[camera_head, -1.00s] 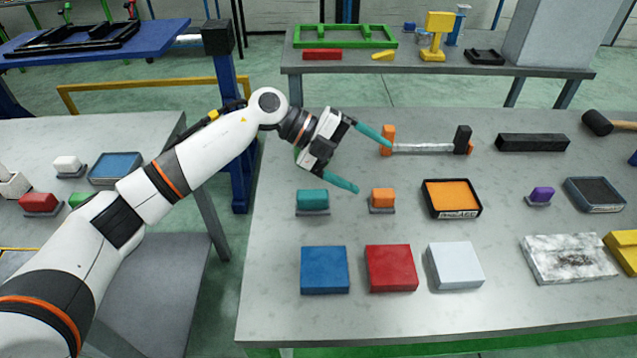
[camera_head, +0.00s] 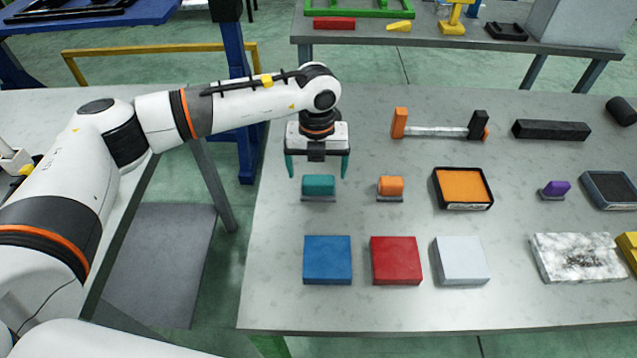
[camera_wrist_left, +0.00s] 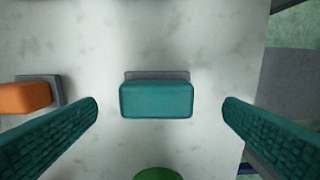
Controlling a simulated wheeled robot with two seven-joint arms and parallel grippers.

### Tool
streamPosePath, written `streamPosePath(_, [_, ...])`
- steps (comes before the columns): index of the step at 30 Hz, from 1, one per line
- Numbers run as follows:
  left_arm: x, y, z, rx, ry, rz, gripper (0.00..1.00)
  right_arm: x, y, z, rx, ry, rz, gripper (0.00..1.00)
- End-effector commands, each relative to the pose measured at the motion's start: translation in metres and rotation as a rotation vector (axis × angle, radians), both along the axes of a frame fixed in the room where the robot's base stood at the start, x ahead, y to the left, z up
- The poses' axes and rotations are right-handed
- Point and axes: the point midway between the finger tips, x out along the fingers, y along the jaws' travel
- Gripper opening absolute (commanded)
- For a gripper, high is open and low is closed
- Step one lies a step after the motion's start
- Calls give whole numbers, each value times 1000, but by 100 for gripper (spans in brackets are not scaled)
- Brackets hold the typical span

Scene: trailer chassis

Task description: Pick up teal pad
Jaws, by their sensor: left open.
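The teal pad (camera_head: 319,186) sits on a thin grey base at the left of the grey table. It also shows in the left wrist view (camera_wrist_left: 157,100), in the middle between my fingers. My left gripper (camera_head: 318,172) points down just above and behind the pad. Its two teal fingers are wide apart, one on each side of the pad, and nothing is held. In the left wrist view the fingers of my left gripper (camera_wrist_left: 160,112) do not touch the pad. My right gripper is not in view.
An orange block (camera_head: 390,187) on a grey base stands right of the pad. Blue (camera_head: 327,259), red (camera_head: 396,260) and white (camera_head: 461,260) blocks lie in front. An orange tray (camera_head: 462,188) is farther right. The wrist view shows a green rounded thing (camera_wrist_left: 158,174) at its bottom edge.

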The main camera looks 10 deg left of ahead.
Motion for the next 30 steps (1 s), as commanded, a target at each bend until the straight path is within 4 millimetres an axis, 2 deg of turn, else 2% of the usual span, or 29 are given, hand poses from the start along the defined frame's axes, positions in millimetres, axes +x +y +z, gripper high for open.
streamPosePath(4, [1, -2, -20, 1, 5, 0, 91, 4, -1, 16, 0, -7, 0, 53])
streamPosePath(9, [2, -3, -42, -2, 4, 0, 91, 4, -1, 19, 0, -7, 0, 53])
streamPosePath(17, [2, -3, -46, -1, 2, -1, 91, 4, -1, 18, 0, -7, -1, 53])
streamPosePath(20, [2, -3, -46, -1, 2, -1, 78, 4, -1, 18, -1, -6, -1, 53])
streamPosePath(27, [2, -3, -46, -1, 2, -1, 39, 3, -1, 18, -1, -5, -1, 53])
streamPosePath(30, [3, -3, -45, -2, 1, 0, 39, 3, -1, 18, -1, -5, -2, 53])
